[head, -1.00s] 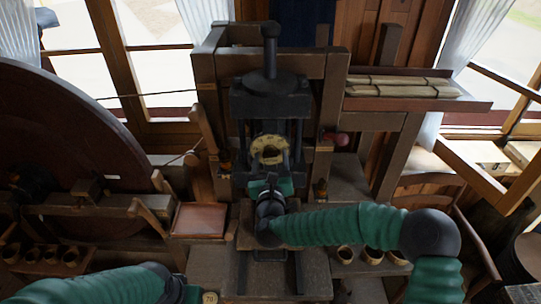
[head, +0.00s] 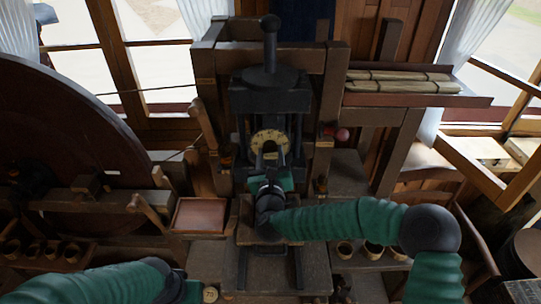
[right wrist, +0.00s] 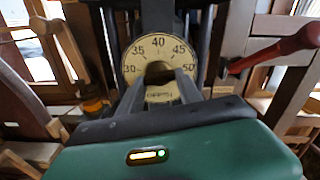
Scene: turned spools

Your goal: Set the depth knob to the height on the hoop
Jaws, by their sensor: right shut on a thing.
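The depth knob (head: 268,137) is a round, pale yellow dial on the front of the dark press. In the right wrist view the dial (right wrist: 134,68) shows numbers from 30 to 50, with 40 near the top, just left of centre. My right gripper (head: 270,158) is shut on the knob's dark centre grip; its fingers (right wrist: 160,80) hide part of the face. My left gripper is only partly in view at the bottom edge; its fingers are not clear. A small pale disc (head: 210,294) with a dark mark lies beside it; I cannot read it. I cannot make out the hoop.
The press's wooden frame (head: 205,95) stands around the dial. A red-knobbed lever (head: 341,134) juts out at its right. A large dark wheel (head: 60,130) is at left. A framed panel (head: 200,215) and several small cups (head: 345,249) sit lower down.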

